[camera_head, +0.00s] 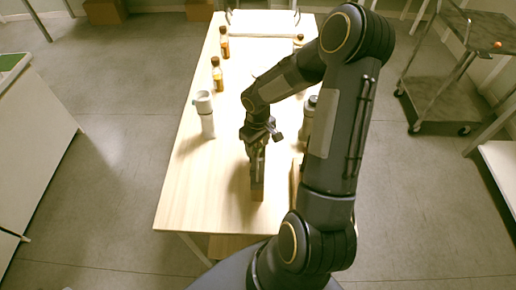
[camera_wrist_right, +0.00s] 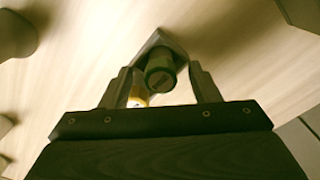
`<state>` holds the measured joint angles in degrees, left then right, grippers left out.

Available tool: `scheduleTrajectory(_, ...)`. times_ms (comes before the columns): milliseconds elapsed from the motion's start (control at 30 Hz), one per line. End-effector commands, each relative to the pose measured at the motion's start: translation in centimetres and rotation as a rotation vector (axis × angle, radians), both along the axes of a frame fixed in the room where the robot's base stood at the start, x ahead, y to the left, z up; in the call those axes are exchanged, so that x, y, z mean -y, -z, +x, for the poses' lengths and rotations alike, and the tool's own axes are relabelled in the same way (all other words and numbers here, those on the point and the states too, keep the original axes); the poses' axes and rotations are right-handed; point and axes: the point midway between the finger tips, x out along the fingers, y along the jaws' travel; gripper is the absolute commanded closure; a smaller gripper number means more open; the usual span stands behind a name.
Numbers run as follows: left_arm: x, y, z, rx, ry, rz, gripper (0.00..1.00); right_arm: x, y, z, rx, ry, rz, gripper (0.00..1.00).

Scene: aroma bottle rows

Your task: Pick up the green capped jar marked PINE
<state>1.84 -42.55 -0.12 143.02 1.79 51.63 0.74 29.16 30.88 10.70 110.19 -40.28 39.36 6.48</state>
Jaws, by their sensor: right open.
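My right gripper (camera_head: 257,168) is open and points down over the middle of the table, near its front. In the right wrist view, a jar with a dark green cap (camera_wrist_right: 160,76) is between the two fingers of the right gripper (camera_wrist_right: 165,90); I cannot tell whether they touch it. Its marking is not readable. A yellow-topped thing (camera_wrist_right: 138,96) shows just beside it, partly hidden by a finger. In the head view the gripper and arm hide the jar's cap. A brown block-like shape (camera_head: 257,192) shows just below the fingers. My left gripper is not in view.
The pale wooden table (camera_head: 185,185) holds two amber bottles (camera_head: 224,42) (camera_head: 217,75) and a grey-white bottle (camera_head: 207,118) on the left. Another grey bottle (camera_head: 307,118) stands on the right, partly behind my arm. The table's front left is clear. A trolley (camera_head: 450,105) stands at right.

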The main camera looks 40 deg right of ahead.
Motion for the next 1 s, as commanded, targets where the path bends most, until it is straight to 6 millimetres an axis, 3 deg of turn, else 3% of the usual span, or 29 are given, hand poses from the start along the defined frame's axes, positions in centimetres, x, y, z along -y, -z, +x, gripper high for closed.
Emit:
scheduleTrajectory(267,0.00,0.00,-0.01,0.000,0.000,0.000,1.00,0.01,0.42,-0.01,0.000,0.000,-0.001,0.44)
scheduleTrajectory(633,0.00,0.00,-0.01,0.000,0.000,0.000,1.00,0.00,0.39,-0.01,0.000,0.000,-0.001,0.91)
scheduleTrajectory(1000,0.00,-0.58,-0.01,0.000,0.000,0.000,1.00,0.01,-0.34,0.01,0.001,0.000,-0.001,0.92)
